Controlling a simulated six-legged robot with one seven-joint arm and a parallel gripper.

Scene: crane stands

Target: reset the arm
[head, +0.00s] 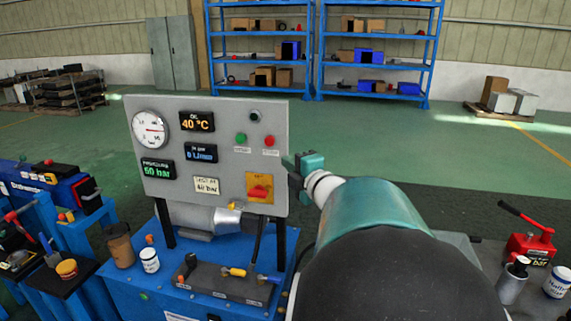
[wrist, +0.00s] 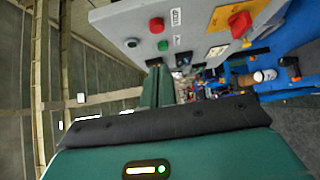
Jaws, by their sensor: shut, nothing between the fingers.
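My arm reaches forward from the lower right in the head view. My gripper (head: 297,172) is teal and dark, at the right edge of a grey control panel (head: 215,120). It looks shut and holds nothing. I cannot tell whether it touches the panel. In the wrist view my gripper (wrist: 157,86) shows as narrow teal fingers past the dark edge of the wrist housing. The panel (wrist: 185,22) shows there turned on its side, close above the fingers. My arm hides the floor and part of the bench behind it.
The panel has a round gauge (head: 150,130), displays, a green button (head: 241,138) and a red switch (head: 259,191). Below, a blue bench (head: 128,270) holds a brown cup (head: 119,243) and a white can (head: 149,260). A red pump (head: 530,242) is at right. Open green floor lies behind.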

